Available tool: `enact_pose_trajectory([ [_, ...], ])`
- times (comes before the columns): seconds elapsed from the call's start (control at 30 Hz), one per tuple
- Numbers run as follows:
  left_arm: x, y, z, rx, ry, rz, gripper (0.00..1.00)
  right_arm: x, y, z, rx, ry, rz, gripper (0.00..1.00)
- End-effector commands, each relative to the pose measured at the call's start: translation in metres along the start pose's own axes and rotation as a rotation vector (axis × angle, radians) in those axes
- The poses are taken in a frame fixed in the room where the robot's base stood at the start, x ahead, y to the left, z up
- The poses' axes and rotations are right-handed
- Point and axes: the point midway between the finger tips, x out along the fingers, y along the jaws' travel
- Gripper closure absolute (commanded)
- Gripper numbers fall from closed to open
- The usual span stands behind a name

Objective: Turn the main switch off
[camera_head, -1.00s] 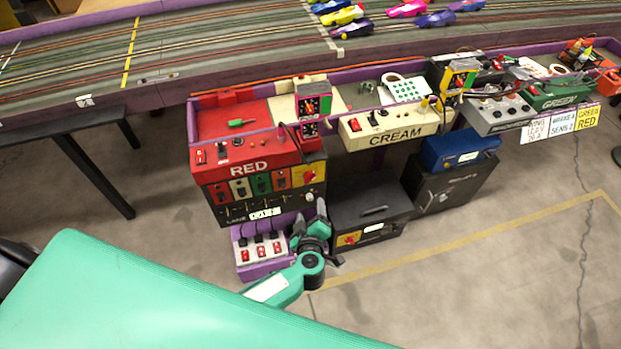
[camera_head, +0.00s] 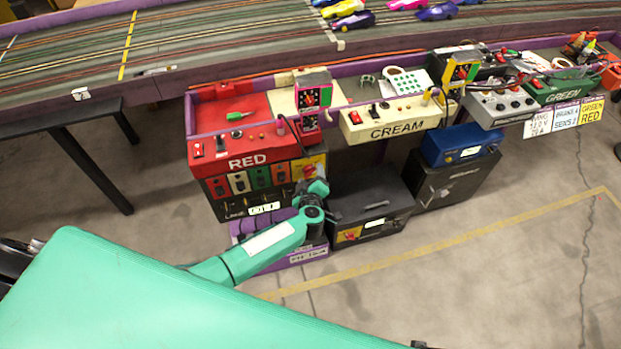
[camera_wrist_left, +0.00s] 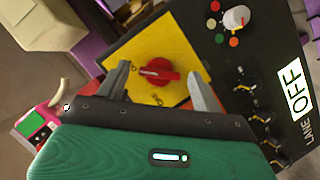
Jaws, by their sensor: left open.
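The main switch looks to be the red rotary knob (camera_wrist_left: 158,73) on a yellow plate (camera_wrist_left: 165,48), at the right end of the red station's front. In the wrist view the knob's handle lies nearly level across the picture. My left gripper (camera_wrist_left: 162,88) is open, with one finger on each side of the knob and a gap to each. I cannot tell how far the fingertips are from the plate. In the head view my left gripper (camera_head: 318,187) is in front of the yellow plate (camera_head: 308,167) and hides part of it. My right gripper is not in view.
The red station (camera_head: 243,152) hangs under the track's edge. A black box (camera_head: 372,203) stands on the floor to the right, close to my left gripper. My arm partly covers a purple box (camera_head: 308,254) below. An OFF label (camera_wrist_left: 295,90) is on the black lane panel.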

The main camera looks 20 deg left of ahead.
Motion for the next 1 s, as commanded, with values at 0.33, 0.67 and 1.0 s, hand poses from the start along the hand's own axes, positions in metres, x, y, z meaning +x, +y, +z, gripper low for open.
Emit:
enact_pose_trajectory([
  [0.33, -0.0001, -0.0002, -0.0001, 0.000, 0.000, 0.000, 0.58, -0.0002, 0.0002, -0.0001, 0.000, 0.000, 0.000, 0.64],
  [0.67, -0.0003, -0.0006, 0.0001, -0.012, 0.000, 0.004, 0.77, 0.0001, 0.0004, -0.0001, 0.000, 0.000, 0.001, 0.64],
  [1.0, -0.0008, -0.0044, 0.0024, -0.158, -0.002, 0.061, 0.77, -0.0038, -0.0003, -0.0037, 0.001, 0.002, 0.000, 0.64],
])
